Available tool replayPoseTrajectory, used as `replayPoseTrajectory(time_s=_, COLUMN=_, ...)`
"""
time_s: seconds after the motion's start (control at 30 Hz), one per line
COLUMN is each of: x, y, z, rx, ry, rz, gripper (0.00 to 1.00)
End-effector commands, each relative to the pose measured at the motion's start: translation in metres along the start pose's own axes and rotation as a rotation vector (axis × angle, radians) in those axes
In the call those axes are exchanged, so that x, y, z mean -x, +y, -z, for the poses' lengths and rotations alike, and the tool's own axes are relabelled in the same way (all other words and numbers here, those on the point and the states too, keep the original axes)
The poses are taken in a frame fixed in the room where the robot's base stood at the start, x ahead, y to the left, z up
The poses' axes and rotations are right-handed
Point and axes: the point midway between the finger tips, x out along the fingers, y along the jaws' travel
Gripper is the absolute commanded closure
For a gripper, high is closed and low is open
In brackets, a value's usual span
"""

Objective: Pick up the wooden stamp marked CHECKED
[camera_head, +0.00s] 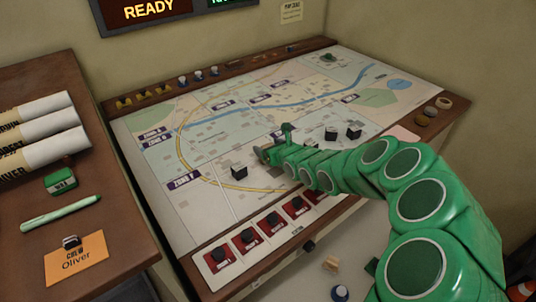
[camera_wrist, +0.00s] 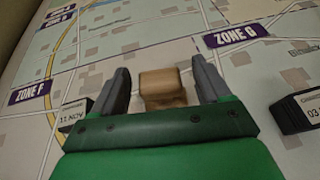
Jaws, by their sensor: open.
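A small wooden block (camera_wrist: 160,82) shows between the two grey fingers in the wrist view. It looks like a wooden stamp, but no marking on it is readable. My gripper (camera_wrist: 160,70) is open over the map board, with a finger on either side of the block and a gap at each side. In the head view my gripper (camera_head: 272,150) is over the middle of the map, and I cannot make out the block there. The word CHECKED is not legible anywhere.
Dark date blocks stand close by, one at the left (camera_wrist: 76,114) and one at the right (camera_wrist: 296,113). The map board (camera_head: 205,125) has red buttons (camera_head: 249,241) along its front edge. A side desk (camera_head: 110,210) holds rolled papers and a marker.

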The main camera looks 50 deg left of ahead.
Motion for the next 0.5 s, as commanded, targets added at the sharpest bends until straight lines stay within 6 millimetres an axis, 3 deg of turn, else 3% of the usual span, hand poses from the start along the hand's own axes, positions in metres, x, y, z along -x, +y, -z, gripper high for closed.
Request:
replayPoseTrajectory(time_s=0.23, x=-0.017, y=-0.001, z=-0.001, rx=0.004, ry=-0.002, rz=0.002, gripper=0.23)
replayPoseTrajectory(time_s=0.5, x=-0.023, y=0.000, z=0.000, rx=0.000, ry=-0.001, rz=0.000, gripper=0.23)
